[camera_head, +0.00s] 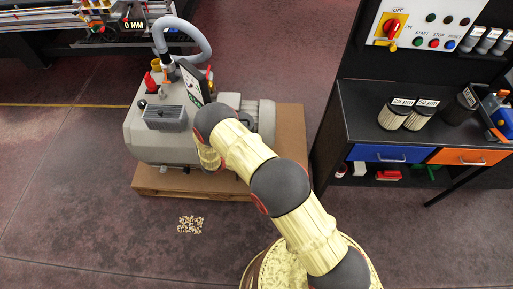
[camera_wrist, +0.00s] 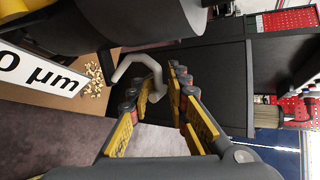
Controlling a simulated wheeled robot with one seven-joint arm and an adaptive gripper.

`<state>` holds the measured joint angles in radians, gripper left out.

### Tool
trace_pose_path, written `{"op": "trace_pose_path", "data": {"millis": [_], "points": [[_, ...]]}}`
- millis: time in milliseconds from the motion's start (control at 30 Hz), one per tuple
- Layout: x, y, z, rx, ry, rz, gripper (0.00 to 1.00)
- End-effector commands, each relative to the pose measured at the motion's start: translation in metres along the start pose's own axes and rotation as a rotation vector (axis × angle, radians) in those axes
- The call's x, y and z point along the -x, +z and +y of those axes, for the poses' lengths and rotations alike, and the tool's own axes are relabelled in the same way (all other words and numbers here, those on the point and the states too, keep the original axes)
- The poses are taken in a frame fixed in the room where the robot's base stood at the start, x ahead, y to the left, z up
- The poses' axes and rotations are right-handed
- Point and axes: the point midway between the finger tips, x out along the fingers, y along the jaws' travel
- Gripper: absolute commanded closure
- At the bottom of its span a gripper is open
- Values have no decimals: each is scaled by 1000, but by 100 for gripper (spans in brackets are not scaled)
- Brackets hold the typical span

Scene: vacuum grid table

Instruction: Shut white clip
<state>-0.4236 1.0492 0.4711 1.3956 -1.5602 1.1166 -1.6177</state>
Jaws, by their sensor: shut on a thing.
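The white clip (camera_wrist: 137,68) is a pale curved hook in the wrist view, just past my fingertips, with its lower end between them. My gripper (camera_wrist: 165,88) has two dark fingers with yellow pads, closed in on this end of the clip. The exact contact is partly hidden by the fingers. In the head view my arm reaches to the right side of the grey vacuum pump (camera_head: 165,138). My fingers and the clip cannot be made out there.
A dark rounded body and a white "µm" label (camera_wrist: 38,72) are close in the wrist view. The pump stands on a brown pallet (camera_head: 290,135). Pale chips (camera_head: 190,225) lie on the floor. A black bench (camera_head: 355,105) with filters (camera_head: 395,115) is at right.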

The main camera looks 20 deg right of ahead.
Motion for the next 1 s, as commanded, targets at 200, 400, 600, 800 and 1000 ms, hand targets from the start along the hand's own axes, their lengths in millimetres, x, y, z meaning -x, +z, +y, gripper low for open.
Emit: {"op": "trace_pose_path", "data": {"millis": [200,400,600,800,1000], "points": [[0,8,5,92,15,42,100],[0,10,5,132,19,63,100],[0,10,5,145,21,69,100],[-1,10,6,144,21,69,100],[-1,10,5,144,19,70,77]]}}
